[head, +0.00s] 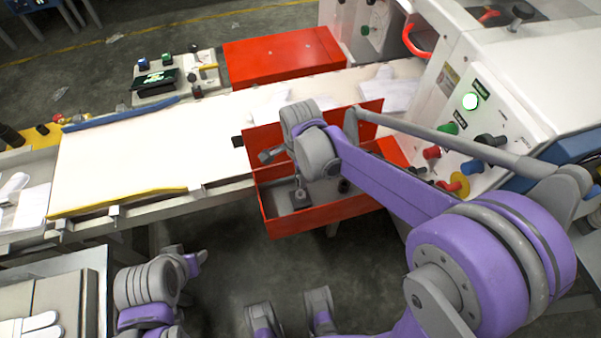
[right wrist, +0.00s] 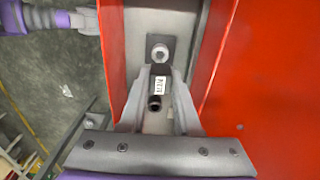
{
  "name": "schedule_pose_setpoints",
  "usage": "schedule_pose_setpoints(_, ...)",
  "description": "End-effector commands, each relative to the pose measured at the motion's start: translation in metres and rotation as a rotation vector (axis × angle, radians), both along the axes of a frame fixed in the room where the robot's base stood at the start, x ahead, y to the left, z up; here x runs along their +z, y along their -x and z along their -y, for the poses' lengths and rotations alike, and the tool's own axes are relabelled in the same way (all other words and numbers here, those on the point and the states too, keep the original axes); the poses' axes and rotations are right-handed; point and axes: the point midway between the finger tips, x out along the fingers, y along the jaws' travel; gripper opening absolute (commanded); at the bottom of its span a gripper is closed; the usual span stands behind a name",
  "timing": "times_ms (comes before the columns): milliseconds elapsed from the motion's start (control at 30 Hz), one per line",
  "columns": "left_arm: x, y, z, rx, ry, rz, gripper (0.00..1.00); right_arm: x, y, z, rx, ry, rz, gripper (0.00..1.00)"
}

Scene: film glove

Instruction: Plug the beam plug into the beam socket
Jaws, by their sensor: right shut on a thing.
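My right gripper (right wrist: 160,74) is shut on the beam plug (right wrist: 156,102), a small dark body with a white label, in the right wrist view. Just beyond the fingertips is a round metal fitting on a dark plate, apparently the beam socket (right wrist: 159,53). The plug looks lined up below it in the picture; I cannot tell whether they touch. In the head view, the right wrist hangs over an open red housing (head: 326,215) and hides most of the fingers and plug. Part of my left arm shows at the lower left; its gripper (head: 195,260) is too unclear to read.
Red walls (right wrist: 112,50) stand close on both sides of the right gripper. A white conveyor belt (head: 140,150) runs behind the housing. A white machine with buttons (head: 500,100) stands at the right. A red box (head: 285,55) lies beyond the belt.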

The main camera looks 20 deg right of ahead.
Motion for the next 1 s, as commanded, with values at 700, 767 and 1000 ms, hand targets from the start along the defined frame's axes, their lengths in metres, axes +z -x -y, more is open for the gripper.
schedule_pose_setpoints(700, -0.033, 0.002, 0.0, 0.0, 0.0, -0.01, 0.5, -0.043, 0.0, 0.0, 0.0, 0.0, 0.0, 0.0)
schedule_pose_setpoints(767, -0.034, 0.002, 0.0, 0.0, 0.0, -0.011, 0.5, -0.045, 0.0, 0.0, 0.0, 0.0, 0.0, 0.0)
schedule_pose_setpoints(1000, -0.034, 0.002, 0.0, 0.0, 0.0, -0.011, 0.5, -0.046, 0.0, 0.0, 0.0, 0.0, 0.0, 0.0)
